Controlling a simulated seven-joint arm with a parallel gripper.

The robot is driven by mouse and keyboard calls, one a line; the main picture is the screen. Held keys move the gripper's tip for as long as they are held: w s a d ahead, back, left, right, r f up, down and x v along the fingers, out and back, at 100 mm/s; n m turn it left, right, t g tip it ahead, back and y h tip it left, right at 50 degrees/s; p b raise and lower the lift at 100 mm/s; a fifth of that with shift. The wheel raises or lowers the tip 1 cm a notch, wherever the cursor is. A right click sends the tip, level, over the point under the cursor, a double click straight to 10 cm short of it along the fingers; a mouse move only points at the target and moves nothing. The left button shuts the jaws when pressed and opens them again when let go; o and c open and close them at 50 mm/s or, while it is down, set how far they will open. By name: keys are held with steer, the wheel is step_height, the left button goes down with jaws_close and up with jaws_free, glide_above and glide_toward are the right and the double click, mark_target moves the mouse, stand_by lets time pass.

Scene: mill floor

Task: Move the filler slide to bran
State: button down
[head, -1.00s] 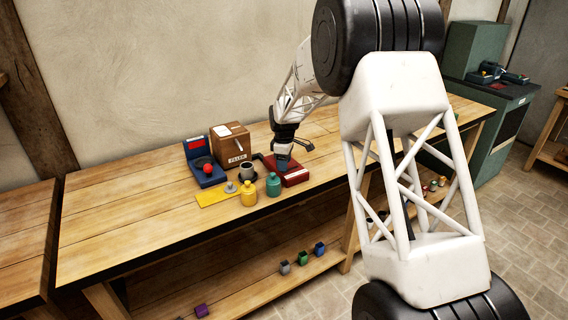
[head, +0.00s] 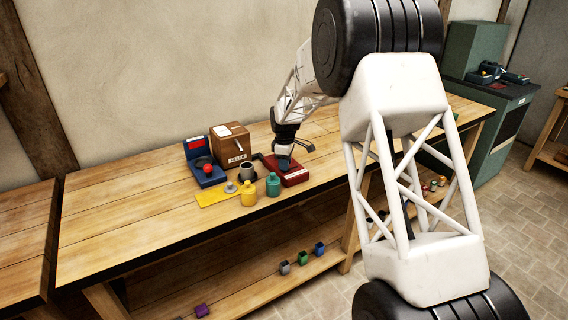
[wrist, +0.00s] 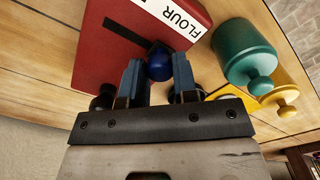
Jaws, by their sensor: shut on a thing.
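The red filler box (head: 295,178) sits on the bench and fills the upper left of the wrist view (wrist: 98,58). A white label (wrist: 178,18) on it reads FLOUR, and a dark slot (wrist: 122,31) runs along its top. A round blue knob (wrist: 159,64) stands between my gripper's blue fingertips, which are shut on it. My gripper (head: 284,163) is over the red box in the head view and hides the knob there. No bran label is readable in either view.
A teal jar (wrist: 243,50) and a yellow jar (head: 249,194) stand near the red box. A grey cup (head: 247,171), a brown box (head: 230,147) and a blue device with a red ball (head: 208,172) are left of it. The bench's left part is clear.

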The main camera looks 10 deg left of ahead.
mark_target(298, 166)
steer(key=w+d, duration=0.4)
steer(key=shift+w+d, duration=0.15)
steer(key=c, duration=0.9)
jaws_free()
steer(key=shift+w+d, duration=0.1)
steer(key=shift+r, duration=0.15)
steer(key=shift+r, duration=3.8)
